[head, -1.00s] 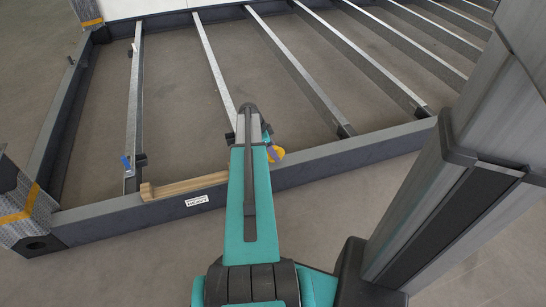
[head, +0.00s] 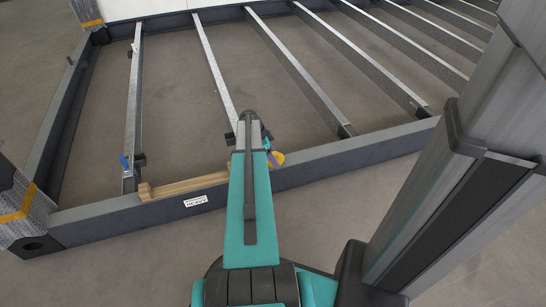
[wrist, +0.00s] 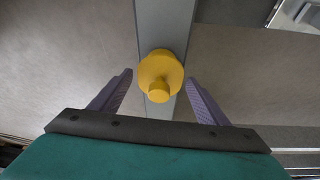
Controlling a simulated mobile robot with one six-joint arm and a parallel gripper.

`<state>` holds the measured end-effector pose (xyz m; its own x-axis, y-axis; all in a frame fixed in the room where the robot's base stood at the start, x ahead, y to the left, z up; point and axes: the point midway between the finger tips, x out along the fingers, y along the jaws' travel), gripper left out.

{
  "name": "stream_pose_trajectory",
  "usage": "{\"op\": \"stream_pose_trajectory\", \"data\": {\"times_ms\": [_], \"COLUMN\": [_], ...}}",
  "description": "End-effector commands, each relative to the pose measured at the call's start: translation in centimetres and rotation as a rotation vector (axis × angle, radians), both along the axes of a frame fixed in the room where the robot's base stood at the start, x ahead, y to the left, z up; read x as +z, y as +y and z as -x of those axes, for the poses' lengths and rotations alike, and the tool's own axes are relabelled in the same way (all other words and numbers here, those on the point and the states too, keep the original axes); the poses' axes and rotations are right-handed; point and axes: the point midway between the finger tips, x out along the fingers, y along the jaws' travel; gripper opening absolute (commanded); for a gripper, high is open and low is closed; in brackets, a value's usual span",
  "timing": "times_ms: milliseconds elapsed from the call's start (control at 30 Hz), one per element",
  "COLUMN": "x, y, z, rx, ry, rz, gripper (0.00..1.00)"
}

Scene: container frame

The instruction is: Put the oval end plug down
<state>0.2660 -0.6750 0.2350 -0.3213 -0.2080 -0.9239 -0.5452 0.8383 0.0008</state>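The yellow end plug (wrist: 162,68), a rounded disc with a small round knob, shows in the wrist view against a grey beam (wrist: 165,20). In the head view the plug (head: 277,159) is a small yellow shape at the dark front beam, partly hidden by my arm. My gripper (wrist: 160,77) has two purple fingers spread apart, one on each side of the plug, with a narrow gap to it on both sides. The gripper is open and holds nothing. Whether the plug rests fully on the beam is hard to tell.
The dark front beam (head: 330,165) of the frame runs across the head view, with several grey crossbars behind it. A wooden block (head: 183,187) lies on it left of my arm. A blue piece (head: 125,162) sits on the left crossbar. Bare floor lies between the bars.

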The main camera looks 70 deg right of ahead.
Motion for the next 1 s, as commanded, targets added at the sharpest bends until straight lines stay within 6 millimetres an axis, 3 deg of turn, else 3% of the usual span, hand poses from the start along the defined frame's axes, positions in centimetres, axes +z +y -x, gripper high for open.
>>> {"op": "stream_pose_trajectory", "data": {"times_ms": [533,1000], "x": [1.0,7.3], "y": [0.1,1.5], "z": [-0.2,-2.3], "rx": [0.000,0.001], "ry": [-0.001,-0.001], "rz": [0.001,0.002], "gripper": [0.75,0.75]}}
